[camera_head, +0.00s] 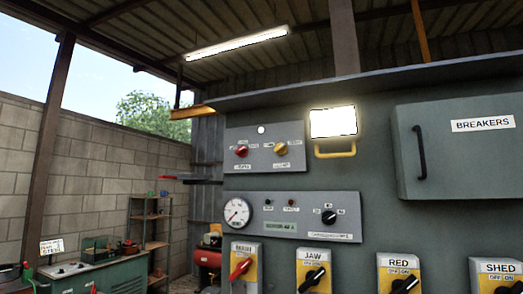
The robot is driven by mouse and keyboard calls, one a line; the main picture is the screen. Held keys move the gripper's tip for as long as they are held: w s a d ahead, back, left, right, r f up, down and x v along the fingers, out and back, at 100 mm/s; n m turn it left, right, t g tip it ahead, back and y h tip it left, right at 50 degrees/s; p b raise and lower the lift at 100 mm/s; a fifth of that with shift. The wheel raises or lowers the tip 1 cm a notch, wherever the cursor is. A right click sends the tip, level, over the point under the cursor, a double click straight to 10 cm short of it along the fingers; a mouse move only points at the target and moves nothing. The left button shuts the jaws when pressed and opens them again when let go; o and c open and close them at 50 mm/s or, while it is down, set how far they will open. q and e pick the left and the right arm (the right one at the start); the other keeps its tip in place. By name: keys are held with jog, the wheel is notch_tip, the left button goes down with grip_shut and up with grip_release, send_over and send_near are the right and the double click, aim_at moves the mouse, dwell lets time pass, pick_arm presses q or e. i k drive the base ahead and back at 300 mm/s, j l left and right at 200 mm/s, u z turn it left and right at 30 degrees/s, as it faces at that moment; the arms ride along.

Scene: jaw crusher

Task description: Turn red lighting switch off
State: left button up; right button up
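The switch labelled RED (398,263) is a yellow and grey box low on the panel, right of centre, cut by the bottom edge of the view. Its black rotary handle (405,285) is tilted, with its upper end toward the right. Small position lettering sits under the name, too small to read surely. Neither of my grippers shows in this view, and nothing is seen touching the switch.
A JAW switch (313,256) and a red-handled switch (240,270) stand left, a SHED switch (495,268) right. A breaker box (460,150) with a black handle and a lit lamp (333,122) above a yellow bar (335,150) project from the panel (375,185).

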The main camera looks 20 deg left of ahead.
aim_at(242, 151)
jog(key=u, duration=1.45)
jog(key=i+j+u, duration=0.1)
jog(key=i, duration=0.4)
jog(key=i+j+u, duration=0.1)
jog(key=i, duration=0.4)
